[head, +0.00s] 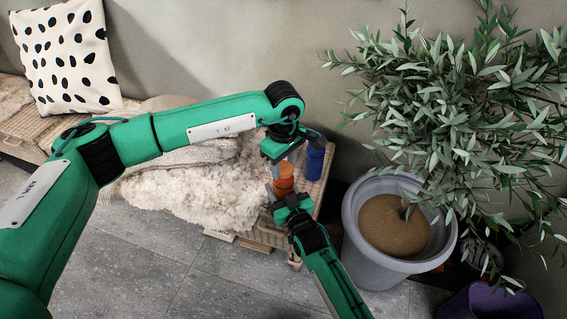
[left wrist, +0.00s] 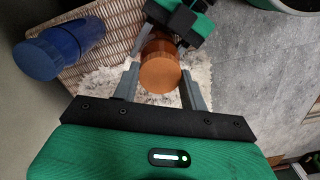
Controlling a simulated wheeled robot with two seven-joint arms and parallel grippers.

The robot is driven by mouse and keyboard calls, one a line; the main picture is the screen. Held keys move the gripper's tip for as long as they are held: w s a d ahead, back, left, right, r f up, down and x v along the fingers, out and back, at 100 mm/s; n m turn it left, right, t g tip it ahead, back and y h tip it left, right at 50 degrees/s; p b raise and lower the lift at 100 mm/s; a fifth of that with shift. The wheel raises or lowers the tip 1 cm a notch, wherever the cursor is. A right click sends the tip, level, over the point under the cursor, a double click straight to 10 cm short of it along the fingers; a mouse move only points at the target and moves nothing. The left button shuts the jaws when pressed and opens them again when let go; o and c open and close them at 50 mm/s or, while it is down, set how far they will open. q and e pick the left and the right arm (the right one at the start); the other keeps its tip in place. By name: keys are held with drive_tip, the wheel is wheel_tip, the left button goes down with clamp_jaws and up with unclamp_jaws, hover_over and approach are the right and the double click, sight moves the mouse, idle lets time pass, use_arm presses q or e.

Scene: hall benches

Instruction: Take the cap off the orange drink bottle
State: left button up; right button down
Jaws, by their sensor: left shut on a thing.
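The orange drink bottle (head: 284,187) stands on the wicker bench end (head: 262,231). My left gripper (head: 283,168) is above it, pointing down. In the left wrist view the round orange cap (left wrist: 160,74) lies between the two left fingers, and the gripper is shut on it. The bottle's body below the cap is mostly hidden in that view. My right gripper (head: 287,199) is low beside the bottle, and it also shows in the left wrist view (left wrist: 168,30). Whether its fingers close on the body I cannot tell.
A blue bottle (head: 315,161) stands close behind on the bench, near my left gripper. A white fleece (head: 205,190) covers the bench to the left. A large grey plant pot (head: 367,248) with a leafy shrub stands to the right.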

use_arm(q)
drive_tip(key=n, duration=0.9)
drive_tip(key=shift+n, duration=0.3)
drive_tip(key=n, duration=0.4)
drive_tip(key=shift+n, duration=0.3)
drive_tip(key=n, duration=0.4)
drive_tip(key=shift+n, duration=0.4)
drive_tip(key=n, duration=0.4)
drive_tip(key=shift+n, duration=0.4)
drive_tip(key=n, duration=0.4)
drive_tip(key=shift+r+n, duration=0.1)
drive_tip(key=shift+n, duration=0.2)
drive_tip(key=n, duration=0.4)
drive_tip(key=shift+n, duration=0.4)
drive_tip(key=n, duration=0.3)
